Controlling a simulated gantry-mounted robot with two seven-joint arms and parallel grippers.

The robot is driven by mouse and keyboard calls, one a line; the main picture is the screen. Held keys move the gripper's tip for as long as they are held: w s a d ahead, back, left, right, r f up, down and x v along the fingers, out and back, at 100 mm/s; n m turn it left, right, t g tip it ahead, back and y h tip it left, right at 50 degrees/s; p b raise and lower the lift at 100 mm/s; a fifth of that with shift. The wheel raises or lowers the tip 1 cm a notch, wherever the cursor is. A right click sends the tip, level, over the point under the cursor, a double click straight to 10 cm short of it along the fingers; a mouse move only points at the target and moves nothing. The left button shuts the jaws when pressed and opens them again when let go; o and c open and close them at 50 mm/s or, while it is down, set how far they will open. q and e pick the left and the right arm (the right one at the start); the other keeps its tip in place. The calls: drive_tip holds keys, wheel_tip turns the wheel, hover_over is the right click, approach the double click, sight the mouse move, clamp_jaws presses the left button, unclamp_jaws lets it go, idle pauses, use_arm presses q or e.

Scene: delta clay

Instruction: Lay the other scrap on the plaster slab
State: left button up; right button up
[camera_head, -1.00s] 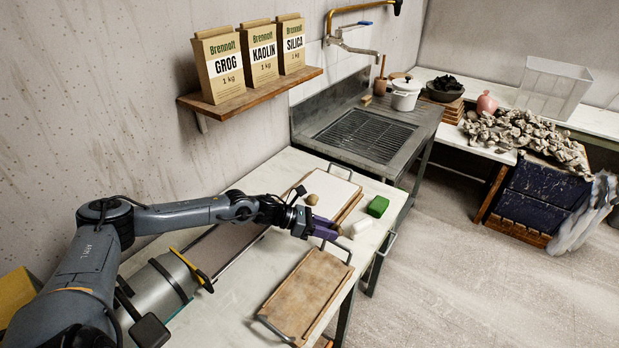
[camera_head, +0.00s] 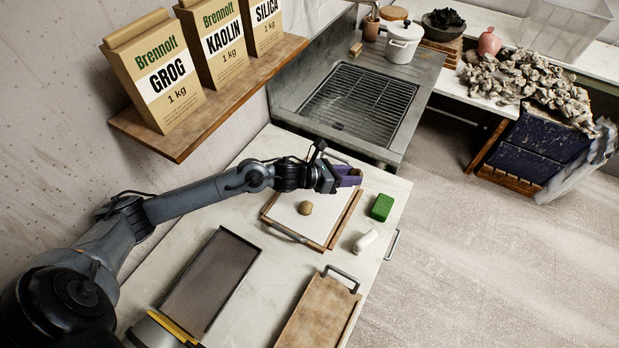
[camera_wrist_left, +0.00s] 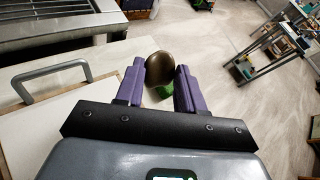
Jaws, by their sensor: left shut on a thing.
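The plaster slab (camera_head: 287,214) is a white board in a wooden tray with metal handles on the worktop. One round brown scrap (camera_head: 306,208) rests on it. My left gripper (camera_head: 352,175) is above the slab's far right corner. In the left wrist view its purple fingers (camera_wrist_left: 160,88) are shut on another round, olive-brown scrap (camera_wrist_left: 159,68). The slab (camera_wrist_left: 60,135) also shows at the lower left of the wrist view. My right gripper is out of view.
A green block (camera_head: 381,207) and a white roll-shaped piece (camera_head: 366,241) lie right of the slab. An empty-looking dark tray (camera_head: 212,280) and a brown board with a handle (camera_head: 320,312) lie nearer. The sink (camera_head: 358,105) stands beyond; a shelf (camera_head: 205,105) overhangs at left.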

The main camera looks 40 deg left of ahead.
use_arm(q)
drive_tip(key=s+a+f, duration=0.1)
drive_tip(key=a+f, duration=0.1)
drive_tip(key=a, duration=0.1)
drive_tip(key=a+f, duration=0.2)
drive_tip(key=a, duration=0.2)
drive_tip(key=s+a+f, duration=0.1)
drive_tip(key=a+f, duration=0.2)
drive_tip(key=shift+s+a, duration=0.25)
drive_tip(key=shift+s, duration=0.05)
drive_tip(key=shift+f, duration=1.95)
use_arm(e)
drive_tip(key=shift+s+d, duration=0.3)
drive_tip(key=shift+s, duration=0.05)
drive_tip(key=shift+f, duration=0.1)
